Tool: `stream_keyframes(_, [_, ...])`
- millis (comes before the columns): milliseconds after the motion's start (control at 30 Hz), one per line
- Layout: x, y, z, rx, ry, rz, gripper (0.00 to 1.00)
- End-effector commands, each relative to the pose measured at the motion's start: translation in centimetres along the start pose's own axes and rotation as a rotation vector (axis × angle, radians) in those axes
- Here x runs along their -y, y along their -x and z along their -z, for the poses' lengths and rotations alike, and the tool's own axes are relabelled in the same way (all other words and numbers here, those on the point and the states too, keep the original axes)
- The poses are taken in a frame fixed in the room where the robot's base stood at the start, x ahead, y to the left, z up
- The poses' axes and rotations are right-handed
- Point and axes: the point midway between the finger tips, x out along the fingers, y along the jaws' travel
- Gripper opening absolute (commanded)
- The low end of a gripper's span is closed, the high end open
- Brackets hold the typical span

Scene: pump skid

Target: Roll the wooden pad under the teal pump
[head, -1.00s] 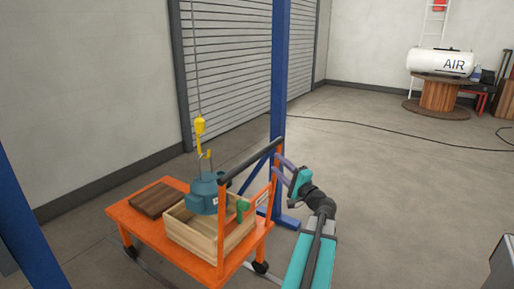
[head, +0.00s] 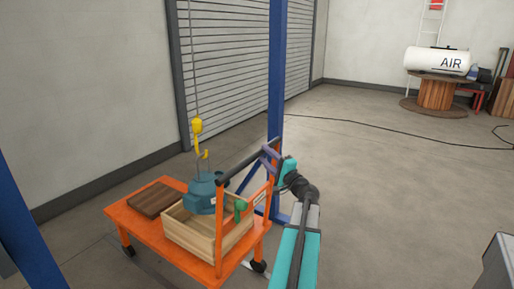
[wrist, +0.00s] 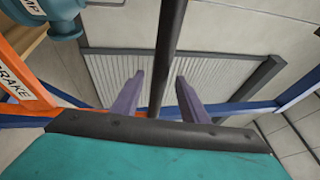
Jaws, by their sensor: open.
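The teal pump (head: 203,195) hangs on the chain from a yellow hook (head: 197,130). It is over or partly in an open wooden crate (head: 190,235); its underside is hidden. The wooden pad (head: 156,199), a flat dark brown block, lies left of the crate on the orange cart (head: 150,237). My gripper (head: 268,154) is open at the cart's dark handle bar (head: 250,158). In the wrist view the bar (wrist: 168,50) runs between my open fingers (wrist: 160,94), with a gap on both sides. Part of the pump (wrist: 58,12) shows at upper left.
A green lever (head: 240,209) sits by the cart's handle post, and a brake label (wrist: 20,85) shows in the wrist view. Blue posts (head: 277,80) stand behind and at left. Open floor lies right; a black cable (head: 400,144) crosses it farther back.

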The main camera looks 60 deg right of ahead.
Motion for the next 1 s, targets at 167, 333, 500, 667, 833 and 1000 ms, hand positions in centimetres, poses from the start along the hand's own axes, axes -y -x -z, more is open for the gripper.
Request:
stream_keyframes(167, [0.1,-2.6,0.1,0.001,0.001,0.000,0.40])
stream_keyframes(333, [0.1,-4.7,0.1,0.001,0.001,0.000,0.40])
stream_keyframes(500, [0.1,-6.2,0.1,0.000,0.001,0.000,0.40])
stream_keyframes(667, [0.0,-6.9,0.1,-0.001,0.001,0.000,0.40])
stream_keyframes(833, [0.0,-7.0,0.1,-0.002,0.001,0.000,0.40])
stream_keyframes(1000, [0.0,-7.0,0.1,-0.002,0.001,0.000,0.40])
